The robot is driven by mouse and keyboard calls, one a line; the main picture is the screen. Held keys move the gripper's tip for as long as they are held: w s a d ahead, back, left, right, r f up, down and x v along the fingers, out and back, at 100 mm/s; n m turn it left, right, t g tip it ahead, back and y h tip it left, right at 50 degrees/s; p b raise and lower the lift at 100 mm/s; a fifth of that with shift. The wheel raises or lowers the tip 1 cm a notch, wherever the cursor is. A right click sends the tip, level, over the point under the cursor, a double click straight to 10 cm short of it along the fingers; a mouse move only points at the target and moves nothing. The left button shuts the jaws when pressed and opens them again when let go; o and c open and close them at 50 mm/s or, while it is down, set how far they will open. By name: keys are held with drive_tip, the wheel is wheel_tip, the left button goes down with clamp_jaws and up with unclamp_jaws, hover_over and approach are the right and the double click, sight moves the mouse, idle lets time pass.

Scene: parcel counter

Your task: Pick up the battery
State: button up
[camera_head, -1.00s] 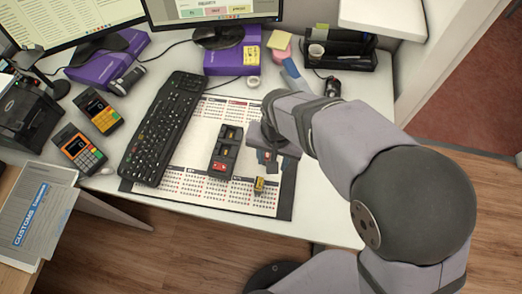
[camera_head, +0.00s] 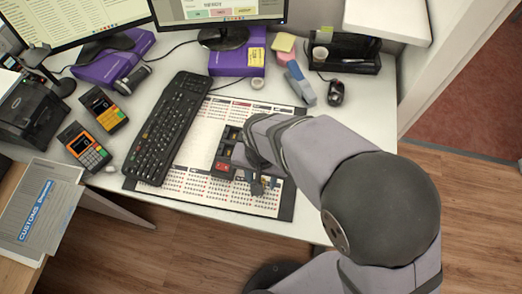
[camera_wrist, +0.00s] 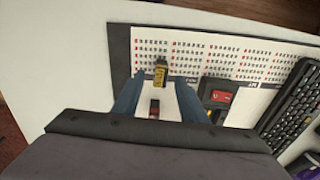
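The battery, small with a yellow and black body, lies on the calendar desk mat (camera_head: 197,184). It shows in the wrist view (camera_wrist: 160,73), just beyond and between my fingertips, and is hidden behind my gripper in the head view. My gripper (camera_head: 264,186) is open and points down over the mat; in the wrist view its two blue-grey fingers (camera_wrist: 157,92) stand apart with nothing gripped. A small red and black item (camera_wrist: 154,108) shows between the fingers, nearer the palm. I cannot tell what it is.
A black charger-like holder (camera_head: 223,158) with a red part stands close beside my gripper, partly hidden; it also shows in the wrist view (camera_wrist: 222,97). The keyboard (camera_head: 170,125) lies to its left. Card terminals (camera_head: 84,147) and a mouse (camera_head: 336,93) are farther off.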

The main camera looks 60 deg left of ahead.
drive_tip(key=shift+f+p, duration=0.35)
drive_tip(key=shift+f, duration=1.6)
clamp_jaws()
drive_tip(key=shift+a+r, duration=0.1)
wheel_tip(320, 180, up, 10)
drive_tip(key=shift+f+b, duration=0.1)
drive_tip(key=shift+b, duration=0.55)
drive_tip(key=w+a+p, duration=0.1)
drive_tip(key=a+p, duration=0.5)
drive_tip(key=a, duration=1.2)
drive_tip(key=shift+w+a+f, duration=0.25)
drive_tip(key=shift+a+f, duration=0.1)
drive_tip(key=shift+f, duration=0.1)
